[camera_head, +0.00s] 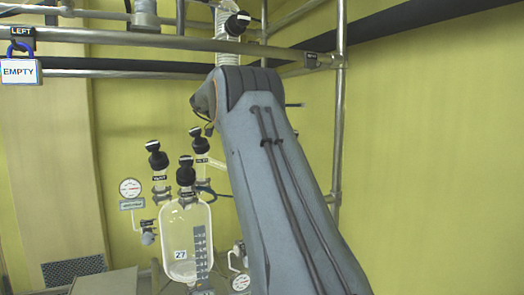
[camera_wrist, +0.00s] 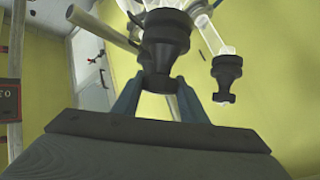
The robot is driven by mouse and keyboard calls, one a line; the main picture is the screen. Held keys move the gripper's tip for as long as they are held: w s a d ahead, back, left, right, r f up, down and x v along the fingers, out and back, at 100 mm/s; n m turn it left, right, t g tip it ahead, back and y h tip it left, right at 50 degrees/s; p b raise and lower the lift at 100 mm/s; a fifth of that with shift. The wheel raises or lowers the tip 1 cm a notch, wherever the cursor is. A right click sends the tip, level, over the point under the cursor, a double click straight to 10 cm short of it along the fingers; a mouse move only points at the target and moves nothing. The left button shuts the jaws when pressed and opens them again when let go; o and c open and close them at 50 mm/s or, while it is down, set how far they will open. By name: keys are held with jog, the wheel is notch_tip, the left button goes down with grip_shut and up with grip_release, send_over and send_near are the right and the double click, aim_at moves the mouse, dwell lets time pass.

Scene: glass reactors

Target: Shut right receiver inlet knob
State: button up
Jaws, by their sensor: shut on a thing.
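My gripper (camera_wrist: 160,88) is in the wrist view, with its two blue-grey fingers closed on either side of a black knob (camera_wrist: 162,55). The knob sits below clear glass parts. I cannot read a label on it, so I cannot tell by name which valve it is. In the head view my arm covers the gripper and the knob it holds. A glass receiver (camera_head: 187,243) marked 27 stands left of my arm, with black knobs (camera_head: 186,172) on the valves above it.
A second black knob (camera_wrist: 227,72) hangs just right of my gripper in the wrist view. Metal rails (camera_head: 150,40) cross above, with an upright pole (camera_head: 340,110) right of my arm. A pressure gauge (camera_head: 130,188) is beside the receiver. The yellow wall (camera_head: 440,150) is bare at right.

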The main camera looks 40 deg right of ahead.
jog(key=shift+r+m+g+y, duration=0.3)
jog(key=shift+m+y, duration=0.2)
jog(key=o, duration=1.1)
jog(key=shift+w+a, duration=0.1)
jog(key=shift+a, duration=0.05)
jog(key=shift+c, duration=0.2)
jog(key=shift+f, duration=0.15)
